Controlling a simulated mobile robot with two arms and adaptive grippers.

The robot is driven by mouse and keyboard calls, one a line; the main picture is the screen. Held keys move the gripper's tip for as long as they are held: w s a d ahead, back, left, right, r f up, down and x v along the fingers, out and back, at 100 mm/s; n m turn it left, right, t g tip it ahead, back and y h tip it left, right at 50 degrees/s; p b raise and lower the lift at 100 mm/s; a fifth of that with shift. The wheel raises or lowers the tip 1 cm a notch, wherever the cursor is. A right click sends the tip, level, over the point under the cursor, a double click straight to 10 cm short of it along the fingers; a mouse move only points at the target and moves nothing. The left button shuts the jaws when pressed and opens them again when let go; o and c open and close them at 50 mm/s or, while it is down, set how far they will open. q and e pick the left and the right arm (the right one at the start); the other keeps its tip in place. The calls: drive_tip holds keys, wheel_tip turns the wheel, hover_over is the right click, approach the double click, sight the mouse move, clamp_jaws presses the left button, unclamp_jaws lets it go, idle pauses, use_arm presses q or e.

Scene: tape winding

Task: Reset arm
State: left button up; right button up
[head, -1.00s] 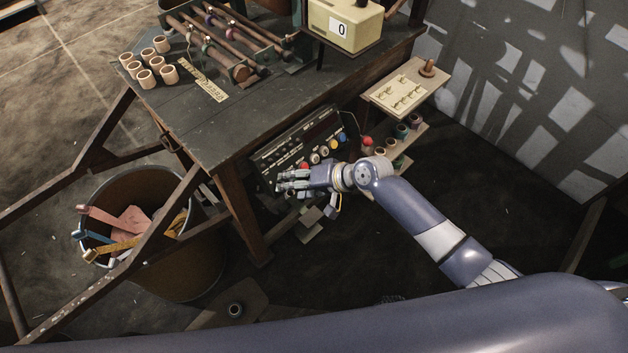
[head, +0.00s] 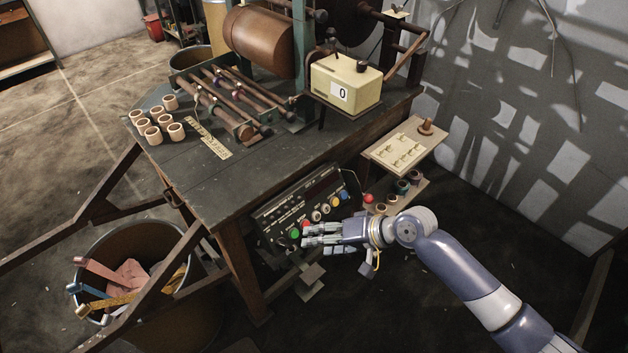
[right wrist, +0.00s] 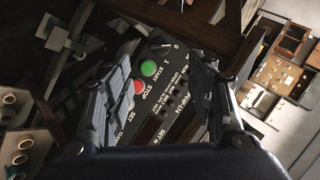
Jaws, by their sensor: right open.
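My right arm comes in from the lower right in the head view. Its gripper (head: 306,236) is open and empty, in front of the control panel (head: 290,215) under the table edge. In the right wrist view the two fingers (right wrist: 160,90) stand apart, with the panel's green START button (right wrist: 148,68) and red STOP button (right wrist: 137,88) between them. The green button (head: 295,233) shows just left of the fingertips in the head view. I cannot tell the exact gap between fingers and panel. My left gripper is not in view.
The dark worktable (head: 200,185) holds a roller machine (head: 262,42), a counter box (head: 345,82) reading 0 and several cardboard cores (head: 153,135). A bin (head: 140,250) with tape scraps stands lower left, beside a wooden frame. A side shelf (head: 405,148) sits right of the panel.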

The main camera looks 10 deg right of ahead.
drive_tip(key=d+f+m+h, duration=0.15)
drive_tip(key=d+f, duration=0.25)
drive_tip(key=f, duration=0.4)
drive_tip(key=d+f+h, duration=0.2)
drive_tip(key=d+f, duration=0.2)
drive_tip(key=f, duration=0.4)
drive_tip(key=s+d+f+n+h, duration=0.1)
drive_tip(key=s+d+f+h, duration=0.15)
drive_tip(key=s+f, duration=0.35)
drive_tip(key=s+d+f+h, duration=0.1)
drive_tip(key=s+d+f, duration=0.35)
drive_tip(key=f, duration=0.45)
drive_tip(key=s+f+n+g, duration=0.1)
drive_tip(key=s+f, duration=0.3)
drive_tip(key=s, duration=0.6)
drive_tip(key=s+f+n+g+h, duration=0.1)
drive_tip(key=s+f, duration=0.3)
drive_tip(key=s, duration=0.6)
drive_tip(key=s+f+n+g, duration=0.1)
drive_tip(key=s+f, duration=0.4)
drive_tip(key=s, duration=0.5)
drive_tip(key=shift+s+n+g+h, duration=0.3)
drive_tip(key=shift+s+n+g, duration=0.1)
drive_tip(key=shift+n, duration=0.45)
drive_tip(key=shift+d, duration=0.1)
